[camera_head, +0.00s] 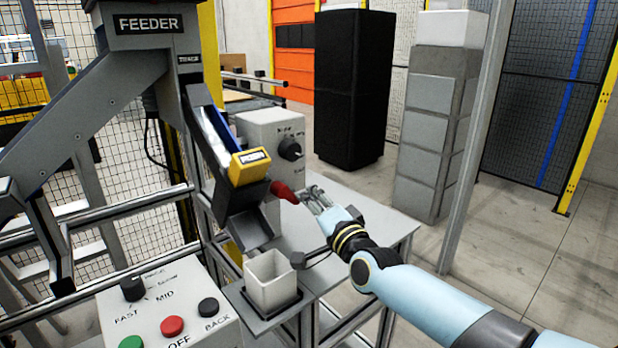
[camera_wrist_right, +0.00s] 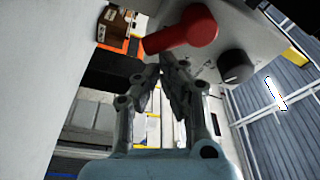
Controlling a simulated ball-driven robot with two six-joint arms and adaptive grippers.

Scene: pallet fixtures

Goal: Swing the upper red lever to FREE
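The red lever (camera_head: 284,192) sticks out low on the side of a pale grey box, below a black knob (camera_head: 290,149). In the right wrist view, the red lever (camera_wrist_right: 183,32) lies just beyond my fingertips, with the black knob (camera_wrist_right: 235,66) to its right. My right gripper (camera_head: 312,193) is just right of the lever in the head view. In the right wrist view, the fingertips of my right gripper (camera_wrist_right: 160,66) are drawn together with nothing between them. Contact with the lever cannot be told. The box's lettering is too small to read. My left gripper is not in view.
The feeder chute (camera_head: 215,140) with a yellow block (camera_head: 249,166) stands left of the lever. A white square cup (camera_head: 271,281) stands below the chute. A control panel (camera_head: 165,310) with a knob and buttons is at lower left. Open floor lies right.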

